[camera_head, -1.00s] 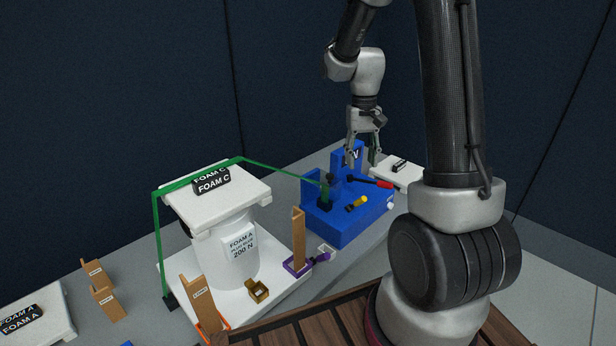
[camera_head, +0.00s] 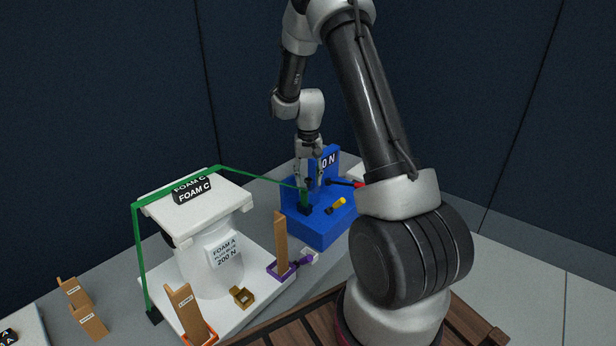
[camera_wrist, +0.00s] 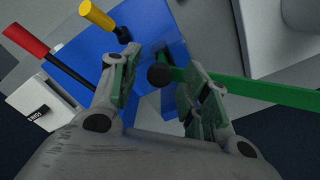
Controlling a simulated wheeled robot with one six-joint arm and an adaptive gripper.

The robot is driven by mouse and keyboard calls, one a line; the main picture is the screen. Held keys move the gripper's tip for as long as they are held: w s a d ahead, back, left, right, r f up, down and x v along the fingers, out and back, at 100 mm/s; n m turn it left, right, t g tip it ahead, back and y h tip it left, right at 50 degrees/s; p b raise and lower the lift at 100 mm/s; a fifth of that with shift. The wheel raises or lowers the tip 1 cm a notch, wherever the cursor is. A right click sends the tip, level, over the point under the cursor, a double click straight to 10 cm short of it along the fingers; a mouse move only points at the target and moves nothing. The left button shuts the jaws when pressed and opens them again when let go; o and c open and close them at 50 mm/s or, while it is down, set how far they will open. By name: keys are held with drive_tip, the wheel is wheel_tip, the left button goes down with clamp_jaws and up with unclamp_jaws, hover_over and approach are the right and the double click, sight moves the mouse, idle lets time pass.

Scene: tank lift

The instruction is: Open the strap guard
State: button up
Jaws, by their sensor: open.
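The green strap guard (camera_head: 218,168) is a thin bar that arches over the white foam-topped tank (camera_head: 208,268) and comes down at a green post on the blue fixture (camera_head: 318,232). In the wrist view the green bar (camera_wrist: 255,89) runs in from the right to a round black knob (camera_wrist: 160,76). My gripper (camera_head: 309,176) points down just above the post end of the guard. In the wrist view my gripper (camera_wrist: 160,68) is open, with the knob between its fingers. I cannot tell whether either finger touches the knob.
A red-handled lever (camera_wrist: 27,37) and a yellow-handled lever (camera_wrist: 96,15) stick out of the blue fixture close to my fingers. A purple bracket (camera_head: 283,271) with a tan upright stands by the tank.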

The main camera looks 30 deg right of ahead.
clamp_jaws()
